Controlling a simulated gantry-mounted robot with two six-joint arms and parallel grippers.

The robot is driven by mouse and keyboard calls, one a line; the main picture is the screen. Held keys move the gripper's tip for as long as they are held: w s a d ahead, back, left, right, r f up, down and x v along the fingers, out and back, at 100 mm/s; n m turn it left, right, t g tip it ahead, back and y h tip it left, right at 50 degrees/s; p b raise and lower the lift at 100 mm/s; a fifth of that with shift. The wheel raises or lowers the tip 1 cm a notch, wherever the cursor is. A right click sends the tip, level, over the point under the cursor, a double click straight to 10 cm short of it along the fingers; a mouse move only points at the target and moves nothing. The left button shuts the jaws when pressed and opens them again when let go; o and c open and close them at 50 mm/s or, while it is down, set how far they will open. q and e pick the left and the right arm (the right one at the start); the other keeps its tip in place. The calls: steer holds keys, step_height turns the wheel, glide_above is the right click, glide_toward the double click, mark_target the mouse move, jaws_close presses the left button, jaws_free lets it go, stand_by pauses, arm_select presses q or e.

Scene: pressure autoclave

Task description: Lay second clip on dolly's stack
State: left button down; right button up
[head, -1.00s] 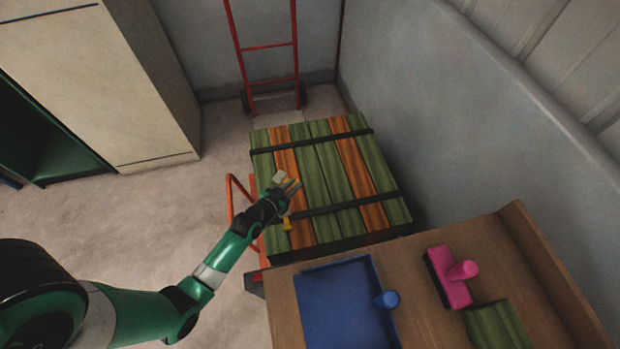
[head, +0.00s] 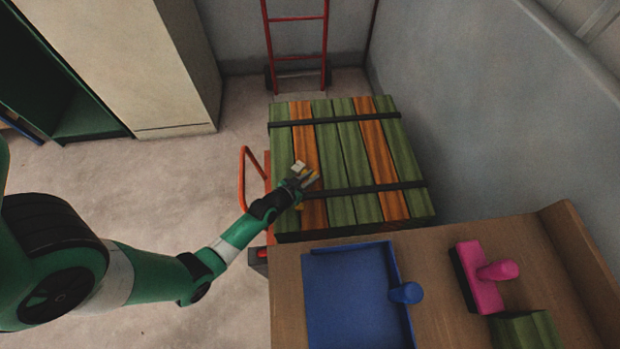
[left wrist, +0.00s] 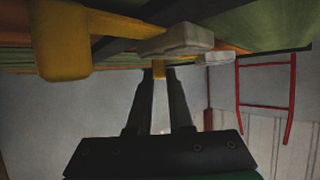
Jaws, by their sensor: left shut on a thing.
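The dolly's stack (head: 345,135) is a pile of green and orange planks under two dark straps (head: 360,189). My left gripper (head: 309,179) is over its left part, just beyond the near strap. It is shut on a yellow clip with a pale grey block (head: 299,167). In the left wrist view my left gripper (left wrist: 159,72) pinches the yellow part, beside the grey block (left wrist: 178,40). A large yellow piece (left wrist: 62,45) shows at left there. A second pale block (left wrist: 216,58) is behind; whose it is, I cannot tell. Contact with the stack is unclear. My right gripper is out of view.
The dolly's red handle frame (head: 296,60) stands behind the stack; an orange rail (head: 243,180) is at its left. Floor is clear at left.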

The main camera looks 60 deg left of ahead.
arm_select(q)
steer(key=shift+f+b, duration=0.35)
steer(key=shift+b, duration=0.1)
steer(key=c, duration=0.8)
jaws_free()
steer(key=shift+r, duration=0.2)
steer(key=p+v, duration=0.1)
steer(key=v, duration=0.1)
steer(key=p+v, duration=0.1)
steer(key=p, duration=0.1)
steer(key=shift+s+d+r, duration=0.1)
steer(key=shift+s+r, duration=0.05)
steer(key=shift+r, duration=0.45)
steer(key=v, duration=0.2)
steer(key=p+v, duration=0.1)
steer(key=v, duration=0.5)
steer(key=shift+s+d+f+p, duration=0.1)
steer(key=shift+s+f+p, duration=0.1)
steer(key=shift+s+p, duration=0.1)
